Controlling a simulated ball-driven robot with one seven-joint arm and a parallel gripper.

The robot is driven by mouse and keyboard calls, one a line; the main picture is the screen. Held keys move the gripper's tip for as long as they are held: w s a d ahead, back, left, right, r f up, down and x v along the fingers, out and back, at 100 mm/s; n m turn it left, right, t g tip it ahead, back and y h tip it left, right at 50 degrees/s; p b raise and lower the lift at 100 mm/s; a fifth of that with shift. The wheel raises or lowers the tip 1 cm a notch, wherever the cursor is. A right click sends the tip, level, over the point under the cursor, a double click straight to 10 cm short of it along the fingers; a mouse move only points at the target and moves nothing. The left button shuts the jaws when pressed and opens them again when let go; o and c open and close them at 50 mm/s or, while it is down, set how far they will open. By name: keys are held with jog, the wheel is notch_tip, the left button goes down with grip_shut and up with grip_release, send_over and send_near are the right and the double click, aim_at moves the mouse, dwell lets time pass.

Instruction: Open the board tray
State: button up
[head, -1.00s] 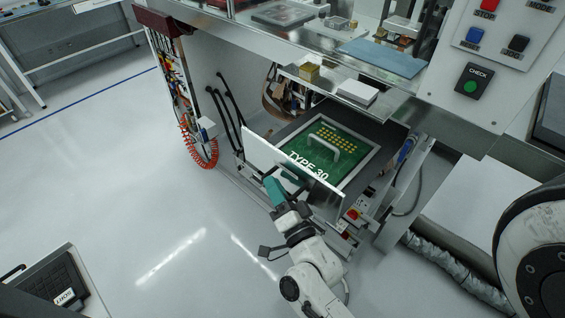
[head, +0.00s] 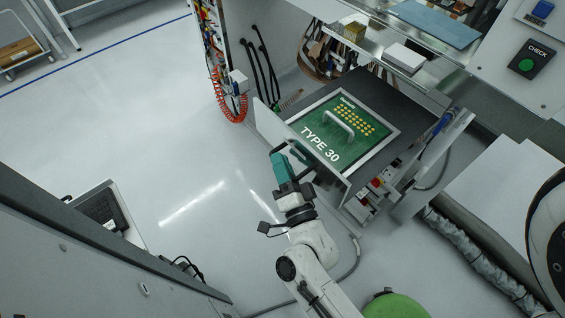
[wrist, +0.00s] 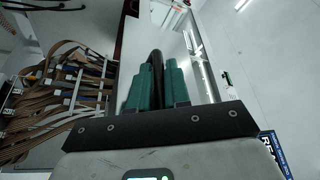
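The board tray (head: 380,150) is pulled out of the machine and holds a green board (head: 320,113) with rows of yellow dots, a grey handle and the label "TYPE 30". Its pale front panel (head: 268,124) faces my arm. My gripper (head: 281,155), with teal fingers, is at the outer side of this panel. In the wrist view, the fingers (wrist: 157,64) are close together around a dark curved handle (wrist: 155,58) on the panel. The handle is hidden in the head view.
A CHECK panel with a green button (head: 526,65) is at the upper right. Cables and an orange coiled hose (head: 232,105) hang left of the tray. A grey cabinet (head: 90,255) fills the lower left. The floor before the tray is clear.

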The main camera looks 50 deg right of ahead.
jog(key=shift+o, duration=0.5)
jog(key=shift+a+f, duration=0.1)
jog(key=b+v, duration=0.3)
jog(key=v, duration=0.7)
jog(key=shift+s, duration=0.4)
jog(key=shift+a, duration=0.15)
